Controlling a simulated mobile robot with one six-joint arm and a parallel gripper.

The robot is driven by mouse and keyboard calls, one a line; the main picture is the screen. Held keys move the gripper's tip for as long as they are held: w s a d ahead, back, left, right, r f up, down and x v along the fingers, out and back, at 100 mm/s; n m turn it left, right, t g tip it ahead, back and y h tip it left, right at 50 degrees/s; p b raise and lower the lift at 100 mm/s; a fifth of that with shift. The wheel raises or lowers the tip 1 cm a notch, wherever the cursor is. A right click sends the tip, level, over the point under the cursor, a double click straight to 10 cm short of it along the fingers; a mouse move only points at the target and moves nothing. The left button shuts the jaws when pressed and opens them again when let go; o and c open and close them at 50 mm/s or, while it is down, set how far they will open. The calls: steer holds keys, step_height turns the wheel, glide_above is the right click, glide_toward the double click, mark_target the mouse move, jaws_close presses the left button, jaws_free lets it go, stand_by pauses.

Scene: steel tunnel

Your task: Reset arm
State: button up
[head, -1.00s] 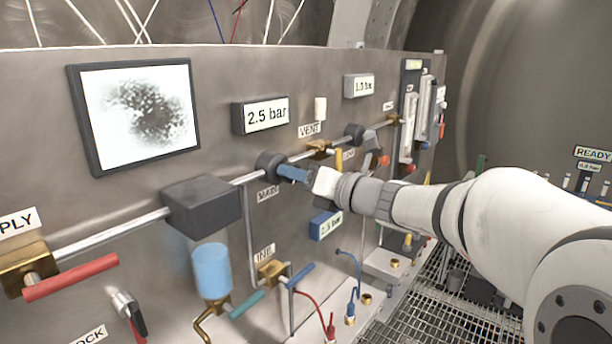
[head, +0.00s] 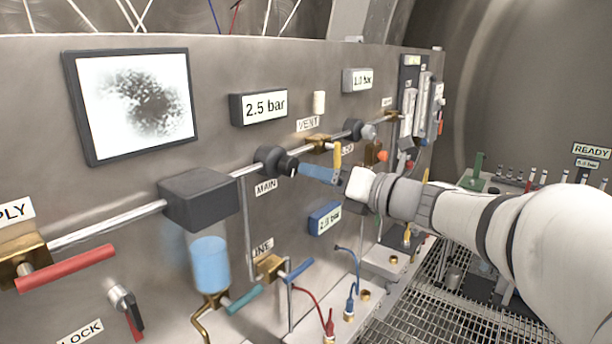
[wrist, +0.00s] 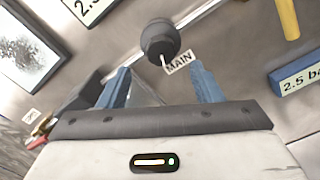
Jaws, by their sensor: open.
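My gripper (wrist: 160,90) is open in the wrist view, with its two blue fingers apart and nothing between them. The black MAIN regulator knob (wrist: 160,40) lies ahead of the fingers, apart from them. In the head view my gripper (head: 322,172) is in front of the panel, just right of the black MAIN knob (head: 272,160). My white arm reaches in from the right. One finger shows clearly in the head view; the other is hard to make out.
The steel panel carries a screen (head: 132,104), a 2.5 bar display (head: 259,107), a yellow lever (head: 337,154), a red lever (head: 66,268) and a blue-filled bowl (head: 210,263). A green-based rack (head: 475,177) stands at the right. Open room lies above the floor grating (head: 415,300).

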steer(key=shift+s+d, duration=0.4)
steer(key=shift+d, duration=0.05)
steer(key=s+f+n+g+h, duration=0.6)
steer(key=s+f+n, duration=0.6)
steer(key=f+n, duration=0.3)
steer(key=s+d+f+n+g+h, duration=0.1)
steer(key=s+d+f+n+h, duration=0.7)
steer(key=n, duration=0.8)
steer(key=d, duration=0.2)
steer(key=shift+s+d+f+n+g, duration=0.35)
steer(key=shift+f+n+g, duration=0.05)
stand_by(0.6)
